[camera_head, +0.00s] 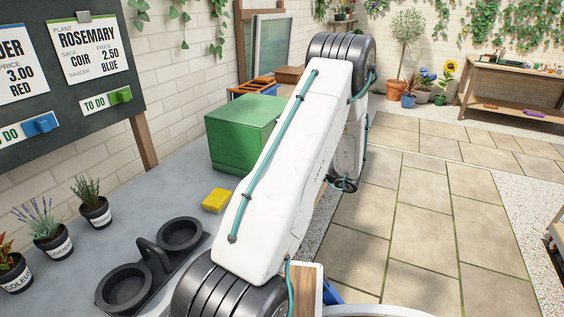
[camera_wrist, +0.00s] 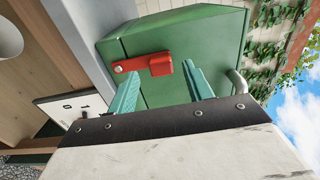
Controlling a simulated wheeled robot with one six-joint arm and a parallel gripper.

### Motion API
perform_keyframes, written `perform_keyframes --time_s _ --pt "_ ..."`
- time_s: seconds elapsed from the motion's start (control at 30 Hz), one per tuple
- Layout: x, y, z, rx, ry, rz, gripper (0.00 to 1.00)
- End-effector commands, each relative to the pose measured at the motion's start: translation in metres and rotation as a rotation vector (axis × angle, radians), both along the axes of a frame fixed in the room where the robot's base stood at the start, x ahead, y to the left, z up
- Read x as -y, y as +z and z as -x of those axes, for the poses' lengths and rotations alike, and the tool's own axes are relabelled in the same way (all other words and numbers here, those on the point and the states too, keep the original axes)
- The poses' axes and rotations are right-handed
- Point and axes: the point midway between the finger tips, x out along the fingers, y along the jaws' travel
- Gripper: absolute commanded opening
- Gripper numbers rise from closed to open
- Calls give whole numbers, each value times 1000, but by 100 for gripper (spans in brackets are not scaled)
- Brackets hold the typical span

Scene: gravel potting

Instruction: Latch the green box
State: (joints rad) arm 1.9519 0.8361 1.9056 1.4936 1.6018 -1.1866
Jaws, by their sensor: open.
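The green box (camera_head: 243,130) stands at the far end of the grey bench in the head view, partly hidden behind my arm. In the wrist view the green box (camera_wrist: 215,45) is close ahead, with a red latch (camera_wrist: 145,65) on its face and a grey metal handle (camera_wrist: 237,83) near one edge. My gripper (camera_wrist: 160,85) is open, its two teal fingers apart on either side of the latch's red block in the picture. Nothing is between the fingers that I can see as held. I cannot tell whether the fingers touch the latch. In the head view my gripper is hidden.
A yellow block (camera_head: 216,200) lies on the bench in front of the box. A black two-cup holder (camera_head: 150,268) and several potted plants (camera_head: 94,206) stand nearer. A sign board (camera_head: 72,70) stands at the left. Paving on the right is clear.

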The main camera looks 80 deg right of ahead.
Motion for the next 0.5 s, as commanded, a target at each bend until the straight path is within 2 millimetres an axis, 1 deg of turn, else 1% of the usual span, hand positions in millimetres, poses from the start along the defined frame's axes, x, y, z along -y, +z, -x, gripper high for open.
perform_keyframes --time_s 0.03,0.2,0.3,0.5 --pt "-2 0 10 0 -3 0 51" --pt "-10 0 33 0 -2 0 51" --pt "-12 0 40 0 -1 0 51" --pt "-13 0 42 0 1 0 51"
